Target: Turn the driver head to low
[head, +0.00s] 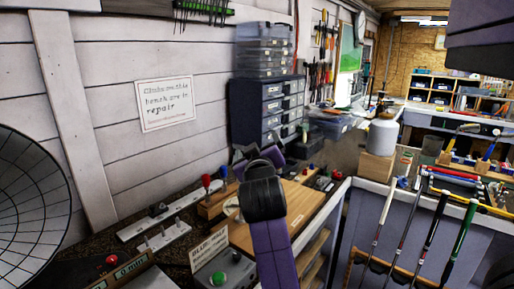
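I cannot make out the driver head in the head view; it may be hidden behind my arm or too small to tell. My purple and black arm reaches over the wooden board (299,200) on the bench. My gripper (260,157) is at its far end, mostly hidden behind the black joint, and its fingertips do not show clearly. I cannot see whether it holds anything. Several golf clubs (432,228) with white, grey, black and green grips stand in a rack at the right.
A grey box with a green button (217,278) stands at the front of the bench. Red and blue-handled tools (207,184) stand left of the board. Drawer units (268,108) stand behind. A white canister (381,137) sits on a wooden block. A timer box (130,267) is at lower left.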

